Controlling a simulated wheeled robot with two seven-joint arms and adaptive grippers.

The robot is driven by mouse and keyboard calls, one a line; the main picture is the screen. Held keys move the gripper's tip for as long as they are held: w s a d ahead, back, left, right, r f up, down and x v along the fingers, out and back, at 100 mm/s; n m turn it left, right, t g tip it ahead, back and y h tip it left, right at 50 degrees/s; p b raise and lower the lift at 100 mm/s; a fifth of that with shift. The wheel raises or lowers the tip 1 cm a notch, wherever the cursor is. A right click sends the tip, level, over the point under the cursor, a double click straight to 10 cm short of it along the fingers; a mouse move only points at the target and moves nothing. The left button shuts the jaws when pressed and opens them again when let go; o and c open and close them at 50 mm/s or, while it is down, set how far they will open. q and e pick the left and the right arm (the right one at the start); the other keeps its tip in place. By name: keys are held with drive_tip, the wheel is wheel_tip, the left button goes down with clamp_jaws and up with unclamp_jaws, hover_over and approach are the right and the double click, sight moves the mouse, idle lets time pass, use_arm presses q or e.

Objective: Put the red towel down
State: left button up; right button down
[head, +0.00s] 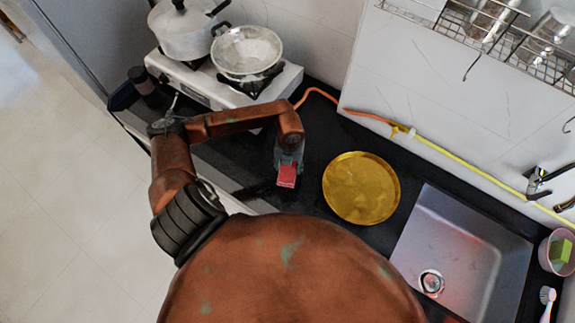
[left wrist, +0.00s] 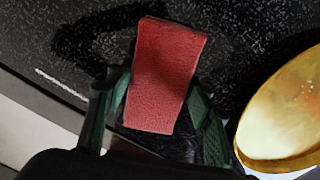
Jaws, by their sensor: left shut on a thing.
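The red towel (head: 287,176) is a small folded red block in my left gripper (head: 289,160), over the black counter (head: 240,160) between the stove and the golden plate. In the left wrist view the red towel (left wrist: 165,75) stands between the two green-sided fingers of my left gripper (left wrist: 158,112), which are shut on it. The black speckled counter (left wrist: 235,50) shows behind it. I cannot tell whether the towel touches the counter. My right gripper is not in view.
A round golden plate (head: 361,188) lies just right of the towel. A white gas stove (head: 220,91) with a pot (head: 185,35) and a pan (head: 246,52) stands at the back left. A sink (head: 460,250) is at the right. Bare counter lies left of the towel.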

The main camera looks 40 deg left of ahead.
use_arm(q)
drive_tip(key=shift+f, duration=0.9)
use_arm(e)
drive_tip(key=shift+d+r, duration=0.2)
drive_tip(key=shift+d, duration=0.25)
use_arm(q)
drive_tip(key=shift+f, duration=0.1)
drive_tip(key=o, duration=1.1)
drive_tip(key=shift+f, duration=0.1)
drive_tip(key=o, duration=0.4)
drive_tip(key=shift+o, duration=0.2)
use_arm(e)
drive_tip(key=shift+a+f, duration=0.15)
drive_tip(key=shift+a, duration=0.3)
